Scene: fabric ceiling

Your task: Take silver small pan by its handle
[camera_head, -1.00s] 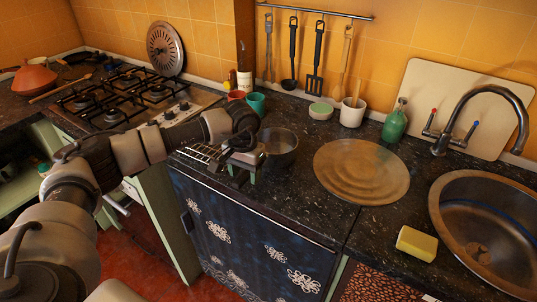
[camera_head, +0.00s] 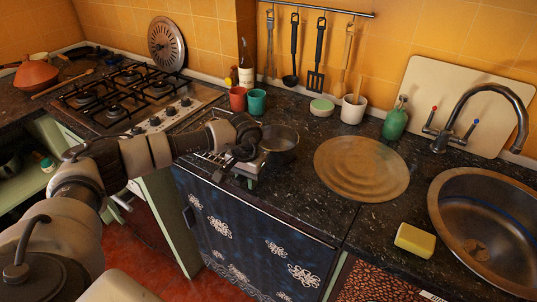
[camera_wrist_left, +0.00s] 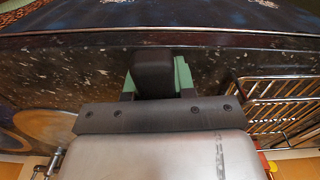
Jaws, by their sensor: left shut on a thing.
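The silver small pan (camera_head: 283,141) sits on the dark counter, left of the round wooden board. My left gripper (camera_head: 250,166) is at the near-left side of the pan, close to the counter's front edge, and is shut on its handle. The gripper and wrist hide most of the handle in the head view. In the left wrist view, a dark block shows between the green finger pads of my left gripper (camera_wrist_left: 155,78); the pan's bowl cannot be made out there. My right gripper is not in view.
A wire rack (camera_wrist_left: 280,100) lies beside the gripper. A red cup (camera_head: 237,99) and a teal cup (camera_head: 256,102) stand behind. The round board (camera_head: 361,168) is right of the pan, then a yellow sponge (camera_head: 415,240) and the sink (camera_head: 490,225). The gas stove (camera_head: 130,95) is at left.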

